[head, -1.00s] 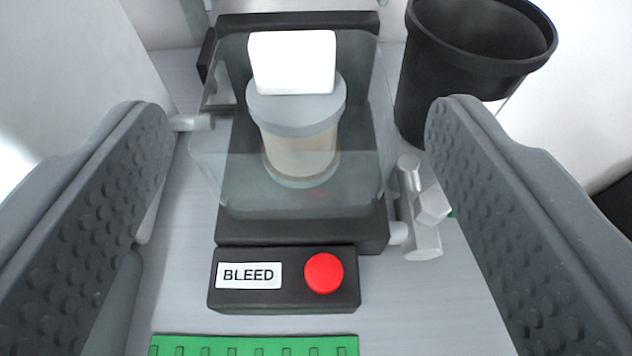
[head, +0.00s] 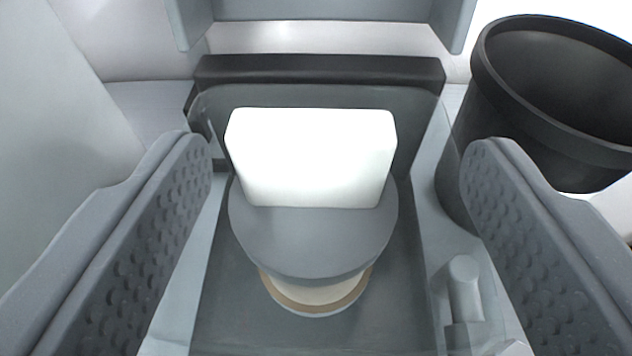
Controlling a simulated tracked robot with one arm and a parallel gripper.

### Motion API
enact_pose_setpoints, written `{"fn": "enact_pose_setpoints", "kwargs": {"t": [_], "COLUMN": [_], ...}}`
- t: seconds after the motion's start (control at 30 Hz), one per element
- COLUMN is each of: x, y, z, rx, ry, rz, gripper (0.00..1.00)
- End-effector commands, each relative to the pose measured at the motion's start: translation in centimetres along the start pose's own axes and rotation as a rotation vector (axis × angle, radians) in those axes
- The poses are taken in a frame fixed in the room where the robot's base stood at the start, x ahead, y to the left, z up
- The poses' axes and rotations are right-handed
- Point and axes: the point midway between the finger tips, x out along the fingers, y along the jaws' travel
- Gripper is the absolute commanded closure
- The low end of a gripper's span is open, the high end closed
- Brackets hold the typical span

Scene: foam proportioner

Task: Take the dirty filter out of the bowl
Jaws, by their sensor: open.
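The dirty filter (head: 312,240) stands upright in the clear bowl (head: 235,310), in the middle of the head view. It has a white block-shaped grip (head: 312,158) on top, a grey round cap, and a tan band showing below the cap. My gripper (head: 336,165) is open, with one grey studded finger on each side of the filter. Neither finger touches the white grip; there is a gap on both sides. The filter's lower end is mostly hidden under its cap.
A black bin (head: 545,95) stands at the right, close beyond my right finger. A grey valve fitting (head: 464,290) is beside the bowl at lower right. A dark bar (head: 318,69) runs behind the bowl, with a grey panel above it.

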Motion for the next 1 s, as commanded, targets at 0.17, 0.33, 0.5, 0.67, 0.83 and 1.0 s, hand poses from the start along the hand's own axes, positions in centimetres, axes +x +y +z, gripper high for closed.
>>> {"fn": "enact_pose_setpoints", "kwargs": {"t": [0.17,0.33,0.5,0.67,0.83,1.0], "x": [1.3,3.4,4.9,5.0,5.0,5.0], "y": [-0.3,-0.8,-0.8,-0.8,-0.8,-0.8], "z": [0.1,0.4,0.2,0.2,0.2,0.2], "rx": [0.0,0.0,0.0,0.0,0.0,0.0], "ry": [0.0,-0.003,0.001,0.0,0.0,0.0], "rz": [0.0,0.0,-0.001,-0.002,-0.002,-0.002], "gripper": [0.33,0.33,0.33,0.33,0.58,0.82]}}
